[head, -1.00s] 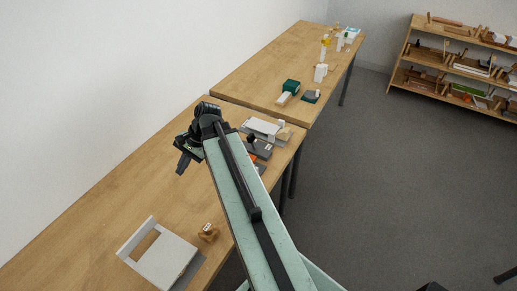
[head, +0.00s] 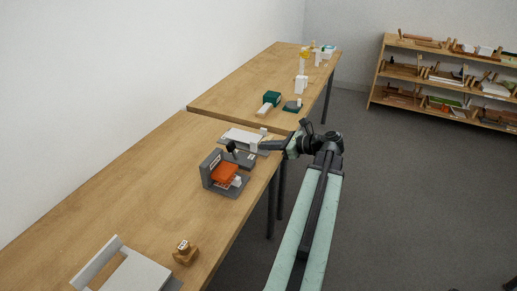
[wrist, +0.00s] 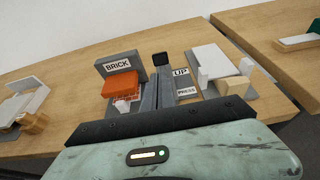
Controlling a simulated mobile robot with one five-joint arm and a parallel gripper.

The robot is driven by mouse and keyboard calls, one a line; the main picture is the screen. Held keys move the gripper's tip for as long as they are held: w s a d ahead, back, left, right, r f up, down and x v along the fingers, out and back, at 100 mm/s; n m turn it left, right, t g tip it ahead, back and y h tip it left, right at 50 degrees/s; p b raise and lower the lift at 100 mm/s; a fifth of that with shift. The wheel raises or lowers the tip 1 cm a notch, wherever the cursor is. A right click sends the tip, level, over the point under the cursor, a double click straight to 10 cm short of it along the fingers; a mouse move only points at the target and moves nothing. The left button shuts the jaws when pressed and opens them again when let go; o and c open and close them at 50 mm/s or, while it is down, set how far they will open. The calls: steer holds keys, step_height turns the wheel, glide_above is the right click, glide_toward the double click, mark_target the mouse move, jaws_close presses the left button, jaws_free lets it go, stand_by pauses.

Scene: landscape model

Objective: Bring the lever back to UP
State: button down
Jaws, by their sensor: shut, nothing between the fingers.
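The lever shows as a black knob (head: 231,146) on a dark grey base (head: 243,162) on the near table. In the wrist view the lever's knob (wrist: 161,60) stands just beyond my fingertips, beside the UP label (wrist: 181,72) and the PRESS label (wrist: 187,91). My gripper (head: 263,147) reaches in from the right over the table edge, its fingers shut and empty. In the wrist view my gripper (wrist: 157,88) points at the lever. I cannot tell whether it touches it. The lever's shaft is mostly hidden, so its tilt is unclear.
A grey BRICK stand (head: 211,167) with an orange block (head: 225,173) sits close on the near side of the lever. A white plate (head: 243,136) and small white block (head: 253,147) are just beyond. The left middle of the table is clear.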

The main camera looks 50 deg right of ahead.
steer(key=b, duration=0.3)
glide_toward(232, 145)
steer(key=x, duration=0.5)
steer(key=shift+d+f, duration=0.15)
steer(key=shift+f, duration=0.3)
steer(key=shift+w+f, duration=0.1)
steer(key=shift+w, duration=0.55)
steer(key=shift+w+a, duration=0.3)
steer(key=shift+w, duration=0.25)
steer(key=shift+w+a, duration=0.1)
steer(key=shift+w, duration=0.05)
steer(key=shift+b, duration=0.3)
